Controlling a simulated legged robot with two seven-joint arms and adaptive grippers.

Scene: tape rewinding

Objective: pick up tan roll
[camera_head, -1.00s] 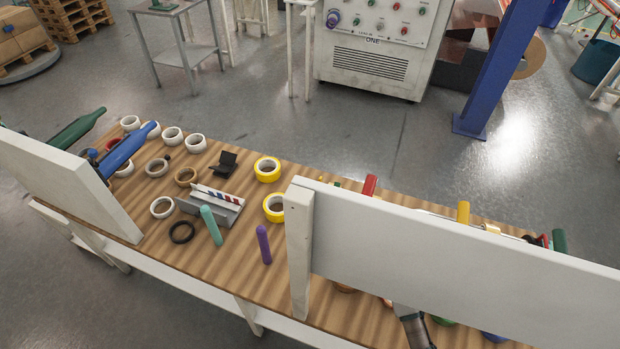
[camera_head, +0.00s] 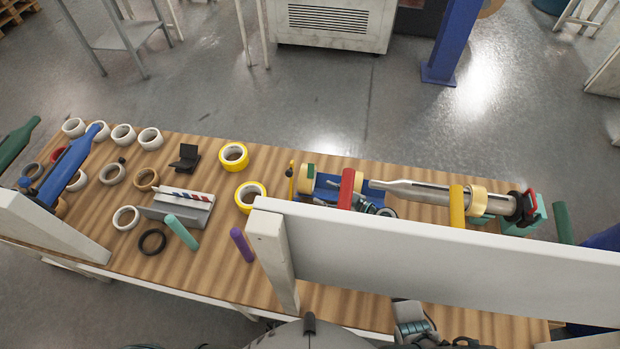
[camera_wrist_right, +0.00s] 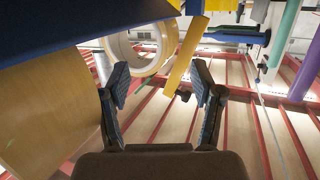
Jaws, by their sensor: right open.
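A tan roll (camera_head: 307,179) lies at the left end of a blue block (camera_head: 325,189), behind the white panel. In the right wrist view it is the large tan cylinder (camera_wrist_right: 45,112) at the left, beside the left finger and below a dark blue surface. My right gripper (camera_head: 359,205) is to the right of the roll, partly hidden by the panel. In the wrist view its two fingers (camera_wrist_right: 164,95) are spread with nothing between them. I cannot tell whether a finger touches the roll. My left gripper does not show.
The white panel (camera_head: 430,245) blocks part of the table. Red (camera_head: 346,188) and yellow (camera_head: 457,206) bars stand behind it, near a metal spindle (camera_head: 420,191). A purple peg (camera_head: 241,245) and yellow tape rolls (camera_head: 233,156) are on the left.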

